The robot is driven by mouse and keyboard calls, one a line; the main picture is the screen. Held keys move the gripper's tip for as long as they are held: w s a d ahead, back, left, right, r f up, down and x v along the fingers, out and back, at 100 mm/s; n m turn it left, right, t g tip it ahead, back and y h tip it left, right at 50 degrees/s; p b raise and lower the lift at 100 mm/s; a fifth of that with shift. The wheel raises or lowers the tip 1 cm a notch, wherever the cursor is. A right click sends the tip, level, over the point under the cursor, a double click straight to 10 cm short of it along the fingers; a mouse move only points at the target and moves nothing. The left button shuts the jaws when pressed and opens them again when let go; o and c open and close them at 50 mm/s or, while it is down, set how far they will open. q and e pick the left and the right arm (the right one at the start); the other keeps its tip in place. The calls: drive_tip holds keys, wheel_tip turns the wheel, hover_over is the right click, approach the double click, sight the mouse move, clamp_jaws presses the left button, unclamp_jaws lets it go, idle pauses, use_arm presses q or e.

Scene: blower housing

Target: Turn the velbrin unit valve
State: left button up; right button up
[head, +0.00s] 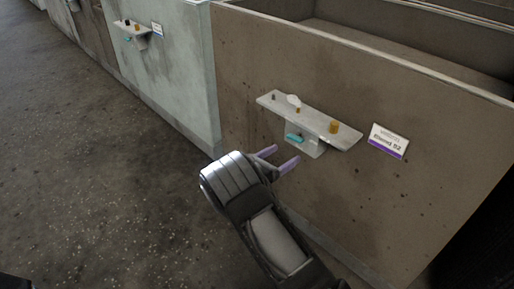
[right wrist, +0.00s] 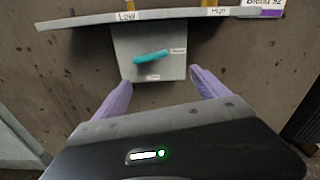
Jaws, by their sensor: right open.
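The velbrin unit panel (head: 318,125) is a pale shelf on the brown concrete housing, beside a white and purple name sign (head: 389,141). Under the shelf is a grey box (right wrist: 118,44) with a teal valve handle (right wrist: 151,56), which lies near horizontal, slightly tilted up at its right end. The handle also shows in the head view (head: 295,138). My right gripper (head: 282,158) is open and empty, just below and in front of the box. Its purple fingers (right wrist: 158,85) stand either side of the handle's lower area, apart from it. My left gripper is not in view.
A similar unit (head: 133,29) is on the paler wall at the left. The floor (head: 100,170) is clear.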

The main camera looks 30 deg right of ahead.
sight(294, 140)
drive_tip(key=shift+w+a+r, duration=0.4)
drive_tip(key=shift+w+r, duration=0.25)
drive_tip(key=shift+r, duration=0.1)
drive_tip(key=x, duration=0.8)
drive_tip(key=shift+r+b, duration=0.15)
drive_tip(key=shift+b, duration=0.15)
drive_tip(key=shift+c, duration=0.2)
